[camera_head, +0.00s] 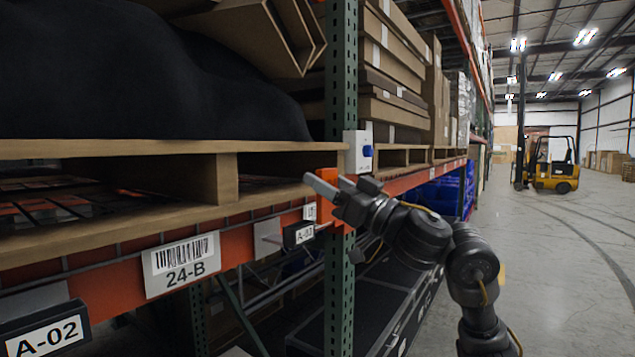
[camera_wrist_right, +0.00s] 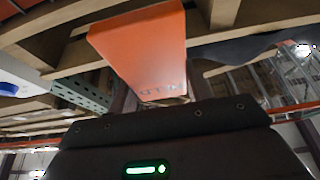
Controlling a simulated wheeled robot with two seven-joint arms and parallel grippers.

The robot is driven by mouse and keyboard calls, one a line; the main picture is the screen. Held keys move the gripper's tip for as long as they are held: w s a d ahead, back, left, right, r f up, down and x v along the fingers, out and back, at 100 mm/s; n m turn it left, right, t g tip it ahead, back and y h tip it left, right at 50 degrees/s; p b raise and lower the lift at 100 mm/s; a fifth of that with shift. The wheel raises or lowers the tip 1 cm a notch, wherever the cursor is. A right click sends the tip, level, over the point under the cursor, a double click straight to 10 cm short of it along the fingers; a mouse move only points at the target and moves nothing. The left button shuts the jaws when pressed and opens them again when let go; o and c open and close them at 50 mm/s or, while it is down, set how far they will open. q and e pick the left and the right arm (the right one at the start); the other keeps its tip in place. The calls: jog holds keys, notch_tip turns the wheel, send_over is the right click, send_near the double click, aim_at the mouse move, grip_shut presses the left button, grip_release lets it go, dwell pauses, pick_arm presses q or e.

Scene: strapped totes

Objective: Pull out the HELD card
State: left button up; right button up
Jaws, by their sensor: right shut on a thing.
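The HELD card (camera_wrist_right: 145,52) is a bright orange plate in the right wrist view, with its lettering upside down near its lower end. In the head view the orange card (camera_head: 327,211) shows in part at the green rack post, behind my right gripper (camera_head: 332,187). My right gripper is shut on the card's near end. The fingers hide part of the card in the head view, and whatever holds its far end is not clear. My left gripper is in neither view.
A white box with a blue part (camera_head: 358,150) is on the post just above my gripper. A small A-03 label (camera_head: 299,235) sticks out just below left. A wooden pallet (camera_head: 100,150) overhangs the rack beam. The aisle floor (camera_head: 565,260) at right is clear.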

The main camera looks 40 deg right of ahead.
jog(key=shift+s+d, duration=0.25)
jog(key=shift+s, duration=0.65)
jog(key=shift+s+d, duration=0.25)
jog(key=shift+s, duration=0.6)
